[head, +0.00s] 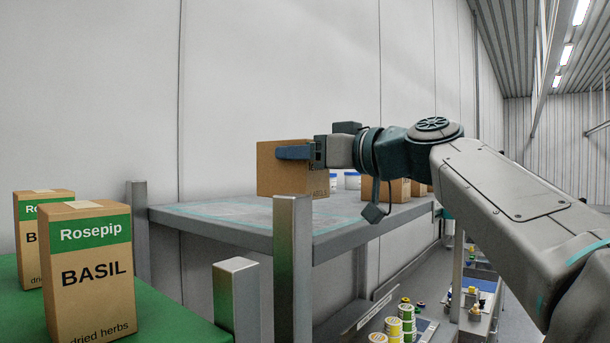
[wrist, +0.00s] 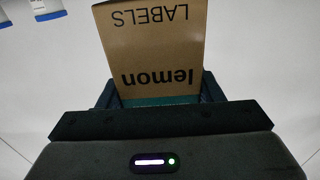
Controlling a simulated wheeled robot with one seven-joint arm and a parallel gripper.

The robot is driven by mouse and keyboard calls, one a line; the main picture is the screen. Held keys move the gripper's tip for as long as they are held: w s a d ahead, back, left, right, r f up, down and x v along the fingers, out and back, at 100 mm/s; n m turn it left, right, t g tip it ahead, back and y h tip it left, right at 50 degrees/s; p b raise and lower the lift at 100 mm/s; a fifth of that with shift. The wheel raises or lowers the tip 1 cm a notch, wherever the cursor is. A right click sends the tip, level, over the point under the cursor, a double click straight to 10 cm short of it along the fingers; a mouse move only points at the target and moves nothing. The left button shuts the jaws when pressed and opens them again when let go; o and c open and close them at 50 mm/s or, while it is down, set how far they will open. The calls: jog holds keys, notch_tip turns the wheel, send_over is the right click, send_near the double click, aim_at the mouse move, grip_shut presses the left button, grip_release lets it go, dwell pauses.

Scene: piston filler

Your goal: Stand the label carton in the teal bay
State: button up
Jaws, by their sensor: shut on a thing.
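The label carton (head: 285,168) is a brown box with dark print on its side. In the wrist view the carton (wrist: 150,48) reads "lemon LABELS" upside down. My gripper (head: 296,153) is shut on it, with one blue finger showing along its side. The carton is at the upper shelf near its middle; I cannot tell whether its base touches the surface. The grey shelf (head: 330,222) bears a faint teal outline (head: 215,209) on its top, partly hidden behind the carton and a post.
A grey post (head: 292,270) rises at the shelf's front. Basil cartons (head: 90,275) stand on a green surface (head: 185,318) at left. The shelf's left part is clear.

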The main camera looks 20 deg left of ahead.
aim_at(319, 176)
jog(key=shift+d+f, duration=0.1)
jog(key=shift+f, duration=1.65)
jog(key=shift+f, duration=0.2)
jog(key=o, duration=1.2)
jog(key=shift+r, duration=0.15)
jog(key=shift+d, duration=0.15)
jog(key=b+v, duration=0.5)
jog(key=v, duration=0.6)
jog(key=shift+s+d, duration=0.2)
jog(key=shift+d, duration=0.1)
